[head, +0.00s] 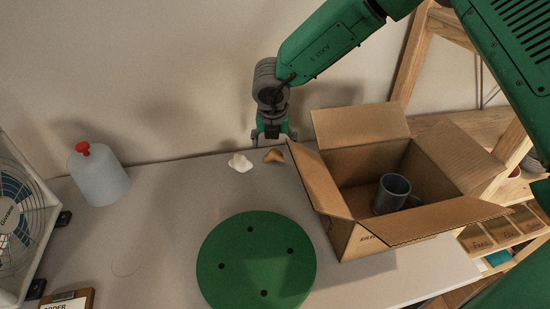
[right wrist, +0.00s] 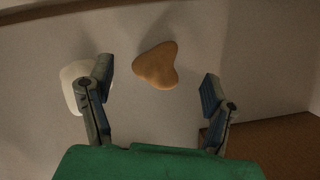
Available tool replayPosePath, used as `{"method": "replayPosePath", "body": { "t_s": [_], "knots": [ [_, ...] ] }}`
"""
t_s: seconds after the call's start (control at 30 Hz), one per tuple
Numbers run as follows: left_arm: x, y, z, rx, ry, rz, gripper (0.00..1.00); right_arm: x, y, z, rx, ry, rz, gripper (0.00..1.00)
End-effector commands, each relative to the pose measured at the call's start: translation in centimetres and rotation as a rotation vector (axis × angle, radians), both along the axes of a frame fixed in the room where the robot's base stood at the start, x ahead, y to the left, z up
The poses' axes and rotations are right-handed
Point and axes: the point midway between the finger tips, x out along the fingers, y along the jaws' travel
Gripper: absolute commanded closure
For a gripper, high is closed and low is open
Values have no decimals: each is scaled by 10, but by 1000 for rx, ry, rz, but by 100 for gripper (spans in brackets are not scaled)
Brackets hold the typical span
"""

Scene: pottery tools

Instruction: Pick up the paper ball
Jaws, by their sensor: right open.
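A small white crumpled lump, which looks like the paper ball (head: 239,162), lies on the grey table near the wall. In the right wrist view the white lump (right wrist: 70,88) is at the left, partly hidden behind the left finger. A tan, lobed lump (head: 274,156) lies just right of it. In the right wrist view the tan lump (right wrist: 156,66) shows between and beyond the spread fingers. My right gripper (head: 273,137) points down above the tan lump, open and empty. My left gripper is not in view.
An open cardboard box (head: 352,240) with a grey mug (head: 391,193) inside stands close on the right. A green disc (head: 256,262) lies in front. A pale bottle with a red top (head: 99,180) and a fan (head: 15,215) are at the left. Table (head: 150,240) left of the disc is mostly clear.

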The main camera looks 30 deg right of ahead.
Motion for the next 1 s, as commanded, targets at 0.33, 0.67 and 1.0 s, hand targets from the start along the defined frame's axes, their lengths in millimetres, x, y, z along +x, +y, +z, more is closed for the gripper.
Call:
{"method": "replayPosePath", "body": {
  "t_s": [0.33, 0.67, 1.0],
  "knots": [
    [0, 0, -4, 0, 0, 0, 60, 6, -7, -31, -1, 2, -1, 26],
    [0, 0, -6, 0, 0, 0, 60, 12, -11, -54, -1, -2, 0, 26],
    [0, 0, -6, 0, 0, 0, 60, 12, -11, -54, 0, 0, 0, 64]
  ]
}}
